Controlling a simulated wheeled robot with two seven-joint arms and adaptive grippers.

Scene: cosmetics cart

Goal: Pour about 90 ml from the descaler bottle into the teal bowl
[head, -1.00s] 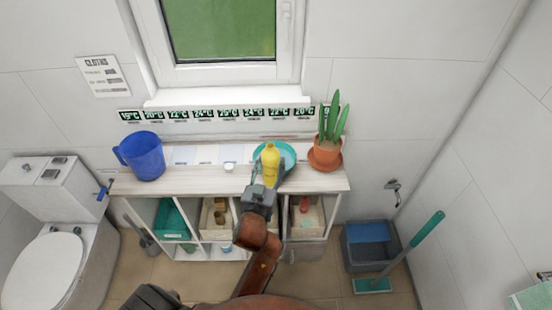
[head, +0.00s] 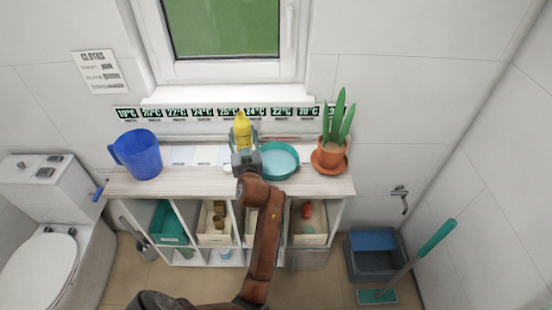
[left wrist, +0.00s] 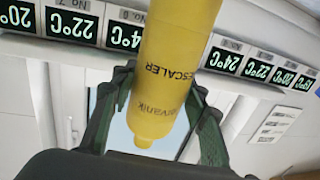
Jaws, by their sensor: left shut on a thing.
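The yellow descaler bottle (head: 242,132) is held above the counter, left of the teal bowl, and looks about upright with its narrow end up. My left gripper (head: 245,160) is shut on it. In the left wrist view, which is upside down, the bottle (left wrist: 172,70) stands between the two fingers with its label showing. The teal bowl (head: 281,177) sits on the counter just right of my gripper, with a pale blue inside; I cannot tell how much liquid it holds. My right gripper is not in view.
A blue jug (head: 140,156) stands at the counter's left end and a potted plant (head: 331,152) at its right. A small white object (head: 227,168) lies left of my gripper. Temperature signs (head: 203,115) line the wall behind. Open shelves hold bins below.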

